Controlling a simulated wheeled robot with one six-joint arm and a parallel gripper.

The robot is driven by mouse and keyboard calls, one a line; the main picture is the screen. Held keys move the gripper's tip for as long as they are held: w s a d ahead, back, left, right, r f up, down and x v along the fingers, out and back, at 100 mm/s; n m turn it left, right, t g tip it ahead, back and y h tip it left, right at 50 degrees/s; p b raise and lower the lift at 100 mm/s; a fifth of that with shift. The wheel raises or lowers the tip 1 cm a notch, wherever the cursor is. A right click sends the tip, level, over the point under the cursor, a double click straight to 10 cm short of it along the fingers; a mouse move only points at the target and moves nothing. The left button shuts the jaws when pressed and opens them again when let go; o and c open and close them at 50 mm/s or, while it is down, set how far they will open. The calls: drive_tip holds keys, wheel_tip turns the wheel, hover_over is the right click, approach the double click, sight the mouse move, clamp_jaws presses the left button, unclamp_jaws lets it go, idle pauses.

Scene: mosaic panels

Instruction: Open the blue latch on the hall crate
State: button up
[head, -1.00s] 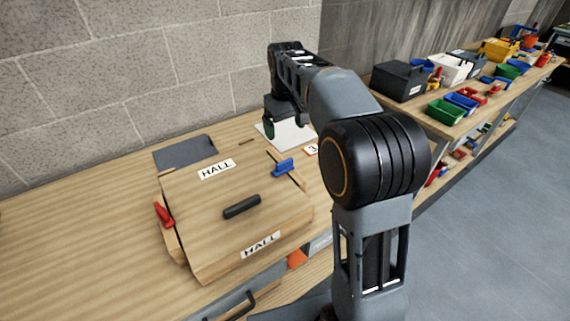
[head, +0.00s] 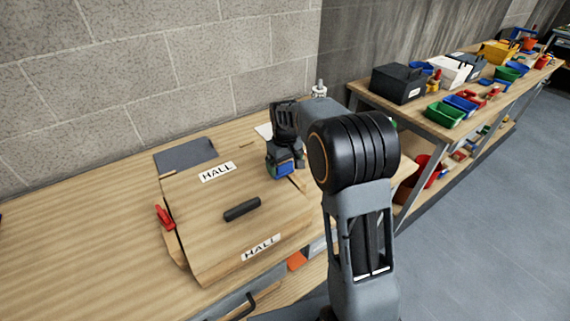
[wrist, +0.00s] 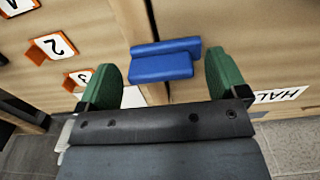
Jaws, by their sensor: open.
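The wooden hall crate (head: 205,210) stands on the bench with its lid down and HALL labels on it. The blue latch (wrist: 163,62) is on the crate's right side. In the wrist view it lies between and a little beyond the green fingers of my gripper (wrist: 165,80), which are open and apart from each other. In the head view my gripper (head: 286,165) is at the latch and mostly hides it; a bit of blue (head: 284,171) shows. I cannot tell whether a finger touches it. A red latch (head: 165,217) is on the crate's left side.
A black handle (head: 242,209) is on the lid. A dark grey sheet (head: 185,154) lies behind the crate. Numbered orange tags (wrist: 52,46) show beside the latch in the wrist view. The bench left of the crate is clear. Bins stand on the right-hand bench (head: 425,110).

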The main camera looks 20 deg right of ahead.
drive_tip(key=shift+f, duration=0.3)
drive_tip(key=c, duration=0.9)
